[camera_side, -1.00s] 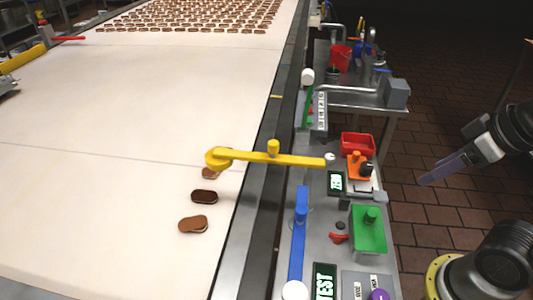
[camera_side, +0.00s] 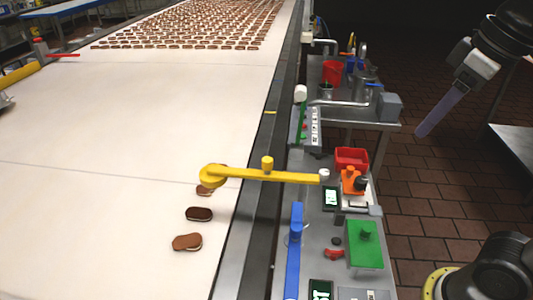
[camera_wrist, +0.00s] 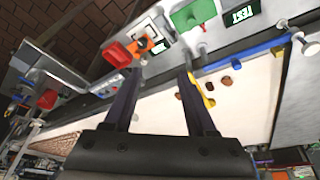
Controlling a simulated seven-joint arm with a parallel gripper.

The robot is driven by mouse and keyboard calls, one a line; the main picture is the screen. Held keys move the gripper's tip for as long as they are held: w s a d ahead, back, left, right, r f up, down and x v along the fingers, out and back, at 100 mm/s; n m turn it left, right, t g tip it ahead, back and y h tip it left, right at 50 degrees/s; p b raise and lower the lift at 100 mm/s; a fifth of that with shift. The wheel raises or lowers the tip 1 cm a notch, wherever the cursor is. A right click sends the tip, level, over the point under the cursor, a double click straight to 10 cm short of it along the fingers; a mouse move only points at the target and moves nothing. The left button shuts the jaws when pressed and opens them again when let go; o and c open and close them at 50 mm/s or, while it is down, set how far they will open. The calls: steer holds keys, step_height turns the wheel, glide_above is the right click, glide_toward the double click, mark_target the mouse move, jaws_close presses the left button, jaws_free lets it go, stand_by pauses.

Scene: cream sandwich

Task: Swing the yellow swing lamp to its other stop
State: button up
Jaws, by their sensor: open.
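The yellow swing lamp (camera_side: 230,174) reaches left from the steel bench over the conveyor belt. Its round head is above the belt, beside the sandwiches, and a yellow knob (camera_side: 267,163) stands up from its arm. Its right end lies by a white-topped post (camera_side: 324,174). In the wrist view part of the lamp (camera_wrist: 208,101) shows beside the right finger, which hides some of it. My gripper (camera_side: 422,133) is up and to the right of the bench, well apart from the lamp. In the wrist view its two dark fingers (camera_wrist: 160,72) are spread with nothing between them.
A blue bar (camera_side: 295,250) with an upright knob lies along the bench, near the lamp. A red bin (camera_side: 351,158), an orange device (camera_side: 352,181) and a green block (camera_side: 364,246) stand on the bench. Brown cream sandwiches (camera_side: 187,242) lie on the white belt (camera_side: 110,200).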

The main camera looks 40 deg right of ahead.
steer(key=w+a+r+n+g, duration=0.1)
steer(key=w+a+r+n, duration=0.1)
steer(key=w+a+r, duration=0.4)
steer(key=n+g, duration=0.3)
glide_above(267, 159)
step_height(267, 159, down, 5)
step_height(267, 159, down, 13)
steer(key=shift+f, duration=0.1)
jaws_close()
stand_by(0.9)
